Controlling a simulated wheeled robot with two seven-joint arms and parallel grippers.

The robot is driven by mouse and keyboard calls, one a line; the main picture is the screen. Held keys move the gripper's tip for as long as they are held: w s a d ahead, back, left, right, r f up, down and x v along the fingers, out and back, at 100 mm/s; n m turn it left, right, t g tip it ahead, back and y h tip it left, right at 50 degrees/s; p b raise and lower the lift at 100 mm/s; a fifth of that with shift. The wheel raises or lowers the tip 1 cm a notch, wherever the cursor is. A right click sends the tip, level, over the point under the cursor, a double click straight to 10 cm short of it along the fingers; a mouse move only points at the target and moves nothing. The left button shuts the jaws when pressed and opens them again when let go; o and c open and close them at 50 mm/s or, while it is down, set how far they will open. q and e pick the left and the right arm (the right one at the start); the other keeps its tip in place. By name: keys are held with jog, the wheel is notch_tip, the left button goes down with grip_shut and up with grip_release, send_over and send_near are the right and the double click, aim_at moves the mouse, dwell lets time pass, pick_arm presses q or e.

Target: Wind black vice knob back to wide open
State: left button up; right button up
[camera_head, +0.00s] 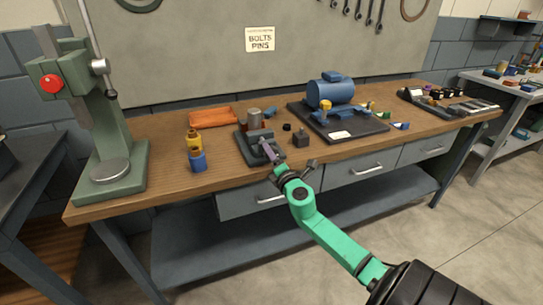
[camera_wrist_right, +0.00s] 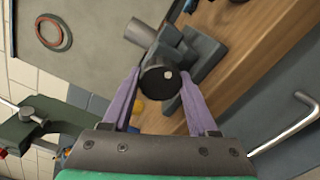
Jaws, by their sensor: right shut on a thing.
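The dark grey vice (camera_head: 247,156) sits near the front edge of the wooden bench; its body also shows in the right wrist view (camera_wrist_right: 205,52). Its round black knob (camera_wrist_right: 158,84), with a pale dot on its face, faces the wrist camera. My right gripper (camera_head: 267,150) reaches the vice's front from the lower right. In the wrist view its two purple fingers (camera_wrist_right: 160,88) are shut on the knob, one on each side. In the head view the knob is hidden behind the fingers. My left gripper is not in view.
A grey cylinder (camera_head: 254,118) stands at the vice. Yellow and blue bottles (camera_head: 197,160) are left of it, an orange cloth (camera_head: 212,117) behind. A small dark block (camera_head: 300,139) and a blue motor (camera_head: 335,92) on a black tray are right. A green press (camera_head: 105,140) stands far left.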

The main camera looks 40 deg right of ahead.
jog(key=n, duration=0.4)
jog(key=shift+n, duration=0.4)
jog(key=n+p, duration=0.1)
jog(key=n, duration=0.2)
jog(key=shift+n, duration=0.3)
jog(key=n+p, duration=0.1)
jog(key=n, duration=0.3)
jog(key=shift+d, duration=0.1)
jog(key=n+p, duration=0.2)
jog(key=n, duration=0.3)
jog(key=shift+s+f, duration=0.1)
jog(key=o, duration=1.4)
jog(key=shift+c, duration=0.2)
